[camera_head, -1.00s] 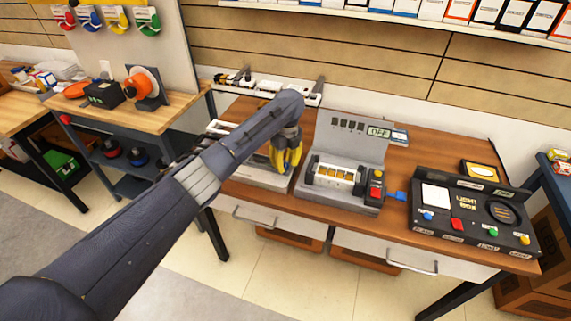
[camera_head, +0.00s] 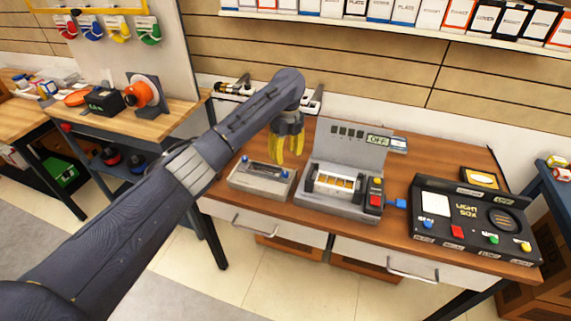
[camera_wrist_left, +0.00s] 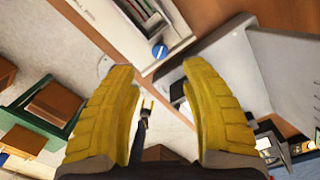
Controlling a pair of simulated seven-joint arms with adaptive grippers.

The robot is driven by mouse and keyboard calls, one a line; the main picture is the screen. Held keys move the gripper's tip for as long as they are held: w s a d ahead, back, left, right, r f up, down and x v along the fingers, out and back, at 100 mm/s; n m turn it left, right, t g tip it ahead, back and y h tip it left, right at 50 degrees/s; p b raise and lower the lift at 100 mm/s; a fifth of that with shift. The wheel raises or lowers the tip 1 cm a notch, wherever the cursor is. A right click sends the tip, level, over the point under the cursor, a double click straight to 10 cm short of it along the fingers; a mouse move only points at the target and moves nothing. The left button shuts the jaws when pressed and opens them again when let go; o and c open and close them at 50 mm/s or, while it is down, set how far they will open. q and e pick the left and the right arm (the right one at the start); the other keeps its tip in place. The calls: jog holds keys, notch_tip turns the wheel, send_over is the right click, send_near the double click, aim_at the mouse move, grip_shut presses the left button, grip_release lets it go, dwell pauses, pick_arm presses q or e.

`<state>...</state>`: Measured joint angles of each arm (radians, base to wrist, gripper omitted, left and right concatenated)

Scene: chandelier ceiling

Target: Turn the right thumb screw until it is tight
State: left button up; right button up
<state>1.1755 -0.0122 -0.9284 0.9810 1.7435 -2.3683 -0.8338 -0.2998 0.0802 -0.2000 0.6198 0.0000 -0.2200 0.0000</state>
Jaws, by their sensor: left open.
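A grey box (camera_head: 262,191) lies on the wooden workbench with a blue thumb screw at each end of its top. The left thumb screw (camera_head: 244,158) and the right thumb screw (camera_head: 285,173) both show in the head view. In the left wrist view, one blue screw head with a pale slot (camera_wrist_left: 159,51) shows beyond the fingertips. My left gripper (camera_head: 287,151) has yellow fingers pointing down above the box's right end. It is open and empty, apart from the screw. In the wrist view its fingers (camera_wrist_left: 160,72) are spread wide. My right gripper is not in view.
A grey machine (camera_head: 340,185) with an upright panel reading OFF stands just right of the box. A black light box (camera_head: 470,222) stands farther right. White drawers (camera_head: 265,227) are under the bench front. A second bench (camera_head: 165,117) with an orange tool stands at left.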

pick_arm(q)
jog(key=shift+r, duration=1.9)
jog(key=shift+w, duration=0.1)
